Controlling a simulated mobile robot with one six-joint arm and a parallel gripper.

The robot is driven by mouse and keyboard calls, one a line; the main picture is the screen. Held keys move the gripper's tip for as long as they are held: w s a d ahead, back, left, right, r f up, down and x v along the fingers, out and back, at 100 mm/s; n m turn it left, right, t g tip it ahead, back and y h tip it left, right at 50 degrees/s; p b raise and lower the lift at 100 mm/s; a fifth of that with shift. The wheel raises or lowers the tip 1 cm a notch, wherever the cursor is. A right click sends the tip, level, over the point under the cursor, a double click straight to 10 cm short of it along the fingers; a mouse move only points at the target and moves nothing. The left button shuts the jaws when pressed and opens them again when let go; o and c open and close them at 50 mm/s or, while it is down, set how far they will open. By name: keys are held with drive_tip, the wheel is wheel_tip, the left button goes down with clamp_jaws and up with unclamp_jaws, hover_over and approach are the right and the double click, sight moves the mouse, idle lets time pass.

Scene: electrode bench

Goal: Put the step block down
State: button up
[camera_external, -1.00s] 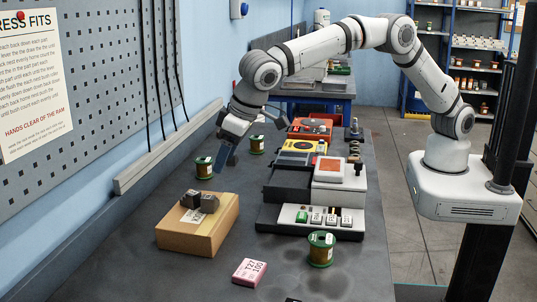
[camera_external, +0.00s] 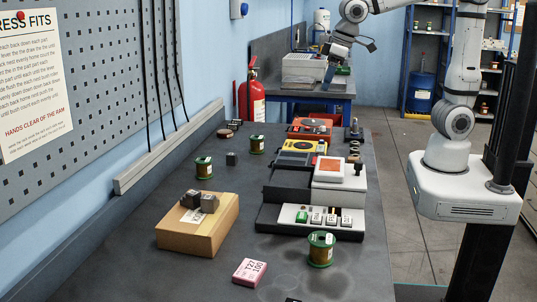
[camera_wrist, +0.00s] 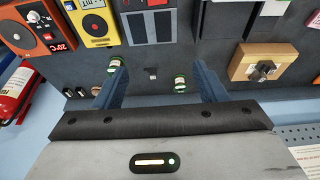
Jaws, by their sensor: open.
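A small dark grey block (camera_external: 231,158), which I take to be the step block, stands on the bench between two green spools. It is small in the wrist view (camera_wrist: 152,74), seen between and beyond my fingers; its steps are too small to make out. My gripper (camera_external: 349,62) is open and empty, raised high towards the back of the bench and well clear of the block. Its two blue fingers stand wide apart in the wrist view (camera_wrist: 160,78).
Two green spools (camera_external: 204,168) (camera_external: 257,145) stand near the block. A cardboard box (camera_external: 190,240) carries dark pieces. The device with a button row (camera_external: 300,224) fills the right side. A third spool (camera_external: 321,250) and pink box (camera_external: 249,271) are in front. A fire extinguisher (camera_external: 255,100) stands behind.

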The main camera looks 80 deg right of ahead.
drive_tip(key=s+d+f, duration=0.2)
drive_tip(key=s+d, duration=0.1)
drive_tip(key=s, duration=0.5)
drive_tip(key=s+d+f, duration=0.3)
drive_tip(key=s+d, duration=0.1)
drive_tip(key=s, duration=0.4)
drive_tip(key=shift+s+f, duration=0.15)
